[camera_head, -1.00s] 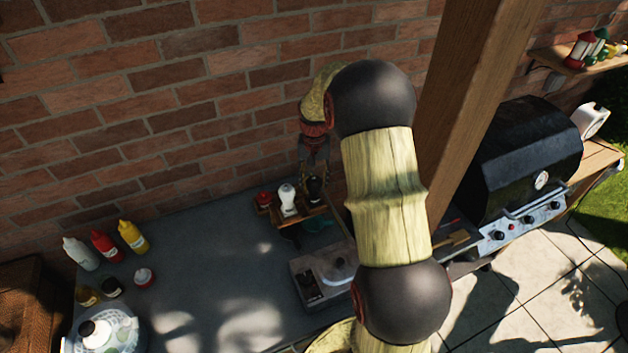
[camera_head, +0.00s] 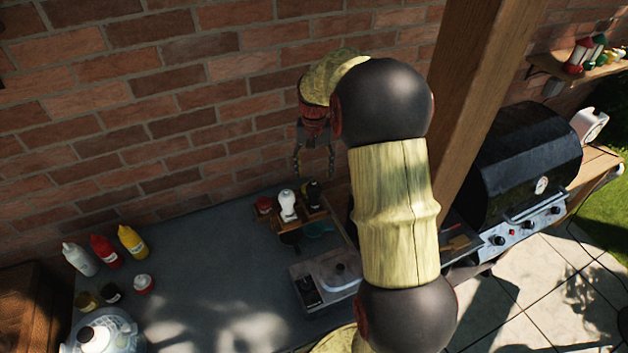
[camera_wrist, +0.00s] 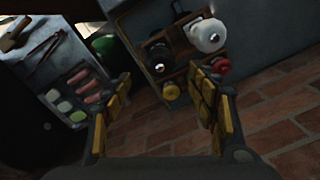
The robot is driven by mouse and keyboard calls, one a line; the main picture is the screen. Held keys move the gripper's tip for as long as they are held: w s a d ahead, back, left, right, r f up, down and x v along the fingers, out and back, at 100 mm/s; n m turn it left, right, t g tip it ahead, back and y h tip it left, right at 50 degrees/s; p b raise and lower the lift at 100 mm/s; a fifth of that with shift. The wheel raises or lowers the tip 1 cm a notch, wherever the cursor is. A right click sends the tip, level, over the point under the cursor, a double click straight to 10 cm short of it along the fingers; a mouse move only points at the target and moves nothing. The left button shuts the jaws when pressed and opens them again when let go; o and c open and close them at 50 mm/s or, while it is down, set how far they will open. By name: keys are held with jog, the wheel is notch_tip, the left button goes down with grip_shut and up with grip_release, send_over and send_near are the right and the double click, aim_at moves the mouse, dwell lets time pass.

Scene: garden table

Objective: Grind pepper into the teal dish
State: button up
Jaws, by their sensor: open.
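The dark pepper mill (camera_head: 313,192) stands in the wooden rack (camera_head: 307,217) beside a white mill (camera_head: 288,206). In the wrist view the dark mill (camera_wrist: 158,62) is seen from above, near the white one (camera_wrist: 207,36).
A lidded grey unit (camera_head: 327,275) is in front. Sauce bottles (camera_head: 104,250) stand left. A brick wall is behind; a wooden post (camera_head: 478,110) rises right.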

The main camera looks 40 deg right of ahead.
aim_at(314, 184)
notch_tip(314, 184, up, 4)
jog(key=shift+r, duration=0.15)
jog(key=shift+w, duration=0.1)
dwell(0.5)
